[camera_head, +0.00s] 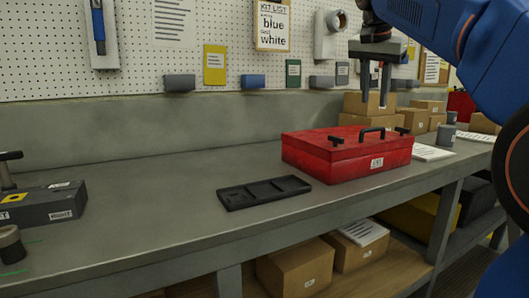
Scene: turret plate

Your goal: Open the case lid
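A red case (347,158) sits on the grey workbench, right of the middle in the head view. Its lid (320,141) is down, with a black handle (372,131) on top and dark latches or knobs near the corners. My gripper (374,101) hangs above the case, pointing down, apart from it. Its two grey fingers are spread with a gap between them and nothing in it. My blue arm comes in from the upper right.
A black divided tray (263,193) lies left of the case. A dark grey block (42,205) stands at the far left. Cardboard boxes (368,103) stand behind the case. A paper sheet (432,153) lies to its right. The bench's left middle (150,190) is clear.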

